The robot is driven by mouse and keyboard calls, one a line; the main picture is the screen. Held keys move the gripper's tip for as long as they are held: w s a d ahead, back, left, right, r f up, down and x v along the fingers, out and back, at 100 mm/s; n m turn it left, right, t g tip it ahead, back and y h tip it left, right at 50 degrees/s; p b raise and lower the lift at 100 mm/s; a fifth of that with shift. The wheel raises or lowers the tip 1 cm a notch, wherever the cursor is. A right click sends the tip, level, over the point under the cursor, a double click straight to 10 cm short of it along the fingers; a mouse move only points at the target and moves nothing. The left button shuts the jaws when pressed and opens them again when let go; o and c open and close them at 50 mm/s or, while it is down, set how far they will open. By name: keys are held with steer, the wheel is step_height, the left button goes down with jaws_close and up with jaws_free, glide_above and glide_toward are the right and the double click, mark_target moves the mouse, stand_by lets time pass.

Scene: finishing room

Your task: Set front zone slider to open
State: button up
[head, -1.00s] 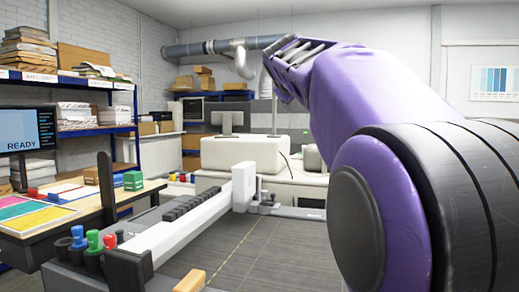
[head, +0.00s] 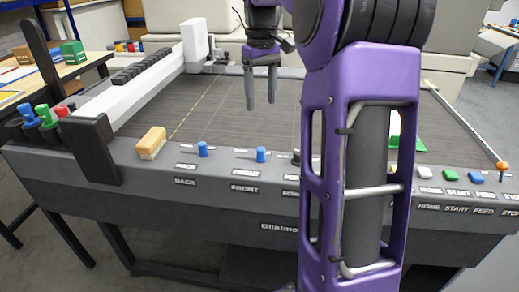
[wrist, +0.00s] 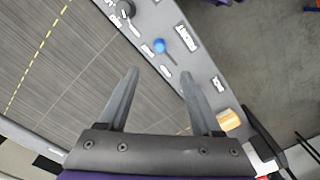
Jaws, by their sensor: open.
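The front zone slider is a small blue knob (head: 261,154) on the grey front panel, above a label reading FRONT. A similar blue knob, the back slider (head: 202,149), stands to its left above a BACK label. My gripper (head: 261,105) hangs above the machine bed, behind the front panel, open and empty. In the wrist view the open fingers (wrist: 160,88) point toward the panel. One blue knob (wrist: 159,46) shows just beyond the fingertips, and another blue knob (wrist: 188,90) is mostly hidden behind the right finger.
A wood-coloured block (head: 151,142) sits on the panel left of the knobs. A white gantry beam (head: 145,80) crosses the bed's left side. Coloured buttons (head: 450,175) line the panel's right end. My arm hides the panel's middle. The dark bed (head: 215,110) is mostly clear.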

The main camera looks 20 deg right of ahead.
mark_target(261, 148)
step_height(261, 148, down, 16)
steer(key=b, duration=0.3)
steer(key=shift+f, duration=0.15)
jaws_close()
stand_by(1.3)
